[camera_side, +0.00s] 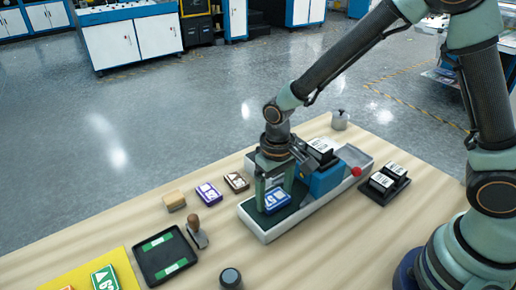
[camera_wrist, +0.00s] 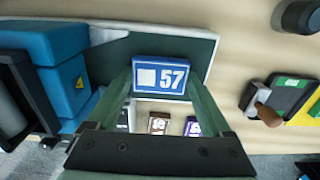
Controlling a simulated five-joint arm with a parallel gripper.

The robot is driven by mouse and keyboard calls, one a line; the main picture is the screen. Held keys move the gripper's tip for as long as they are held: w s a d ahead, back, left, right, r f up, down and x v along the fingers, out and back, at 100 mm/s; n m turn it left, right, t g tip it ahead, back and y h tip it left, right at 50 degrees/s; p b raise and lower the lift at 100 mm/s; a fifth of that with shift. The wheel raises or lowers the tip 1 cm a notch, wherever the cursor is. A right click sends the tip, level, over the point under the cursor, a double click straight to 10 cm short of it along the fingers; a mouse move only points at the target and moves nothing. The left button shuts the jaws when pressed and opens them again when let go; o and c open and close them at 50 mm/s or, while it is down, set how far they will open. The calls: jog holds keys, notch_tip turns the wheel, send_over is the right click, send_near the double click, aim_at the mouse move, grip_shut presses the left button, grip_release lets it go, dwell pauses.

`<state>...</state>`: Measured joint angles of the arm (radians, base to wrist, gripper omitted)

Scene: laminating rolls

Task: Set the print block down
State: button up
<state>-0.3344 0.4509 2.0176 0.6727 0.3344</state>
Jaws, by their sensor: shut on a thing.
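The print block (camera_side: 278,200) is blue with a white label reading 57. It also shows in the wrist view (camera_wrist: 160,77), lying level between my fingers. My gripper (camera_side: 276,203) points down and is shut on the block, with one finger on each side. The block is at the near-left end of the dark green bed (camera_side: 259,217) of a white-rimmed press. It is on the bed or barely above it; I cannot tell which. The press's blue roller housing (camera_side: 322,180) stands just to the right and is partly hidden by my wrist.
A red knob (camera_side: 356,171) sticks out beside the housing. A black holder (camera_side: 396,190) with dark blocks is to the right. Purple (camera_side: 209,194) and brown (camera_side: 236,182) blocks, a handled stamp (camera_side: 196,234) and a black tray (camera_side: 150,265) lie left. A dark cylinder (camera_side: 231,279) stands in front.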

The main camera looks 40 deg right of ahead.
aim_at(274, 198)
jog(key=shift+f, duration=0.1)
jog(key=o, duration=1.1)
notch_tip(274, 198, up, 11)
jog(key=shift+s+d+r+t, duration=0.95)
jog(key=shift+s+d+r, duration=0.45)
jog(key=shift+d, duration=0.7)
jog(key=shift+s+d+r+t, duration=1)
jog(key=shift+d+r, duration=0.65)
jog(key=shift+d, duration=0.4)
jog(key=shift+s+d+r+t, duration=0.85)
jog(key=shift+s+d+r, duration=0.6)
jog(key=shift+d, duration=0.65)
jog(key=shift+w+r, duration=0.1)
